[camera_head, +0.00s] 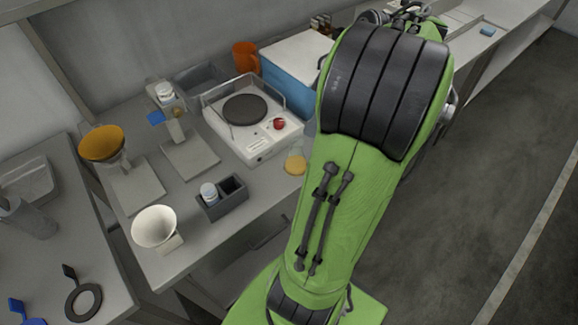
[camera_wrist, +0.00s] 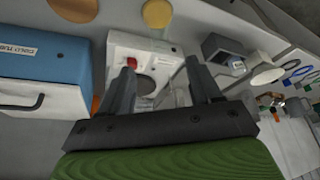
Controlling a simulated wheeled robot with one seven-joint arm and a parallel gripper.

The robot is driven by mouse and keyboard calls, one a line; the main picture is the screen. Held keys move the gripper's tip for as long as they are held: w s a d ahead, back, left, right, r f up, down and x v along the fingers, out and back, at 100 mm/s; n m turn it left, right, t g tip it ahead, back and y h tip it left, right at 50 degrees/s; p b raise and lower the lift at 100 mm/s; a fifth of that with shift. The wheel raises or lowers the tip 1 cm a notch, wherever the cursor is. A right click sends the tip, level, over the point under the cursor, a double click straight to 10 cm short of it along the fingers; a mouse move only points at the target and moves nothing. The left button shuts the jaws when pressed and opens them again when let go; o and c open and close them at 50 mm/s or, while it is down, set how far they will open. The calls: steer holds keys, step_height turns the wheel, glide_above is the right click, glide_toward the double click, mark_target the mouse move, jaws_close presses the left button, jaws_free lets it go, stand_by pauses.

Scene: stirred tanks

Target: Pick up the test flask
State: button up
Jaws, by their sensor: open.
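A small clear flask with yellow contents (camera_head: 295,163), which looks like the test flask, stands on the bench in front of the white hotplate. My green arm passes just right of it in the head view. In the wrist view the flask's yellow part (camera_wrist: 157,14) shows at the top edge, beyond my fingertips. My gripper (camera_wrist: 160,73) is open and empty, its two dark fingers apart, with the hotplate behind them. In the head view my arm hides the gripper.
The white hotplate (camera_head: 254,121) with a red knob stands behind the flask. A blue cold box (camera_head: 296,73) is at the back. A dark two-well holder (camera_head: 222,197) with a white-capped jar, a white funnel (camera_head: 154,226) and a stand with an amber bowl (camera_head: 102,143) are to the left.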

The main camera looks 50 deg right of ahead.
steer(key=b, duration=0.2)
glide_above(296, 143)
steer(key=s, duration=0.3)
steer(key=f, duration=0.5)
steer(key=shift+w+a+f, duration=0.1)
steer(key=shift+a+f, duration=0.1)
steer(key=shift+f, duration=0.1)
steer(key=b+x, duration=0.2)
steer(key=x, duration=0.3)
steer(key=shift+w+d+f+b, duration=0.1)
steer(key=shift+w+f+b, duration=0.05)
steer(key=shift+b, duration=0.25)
jaws_close()
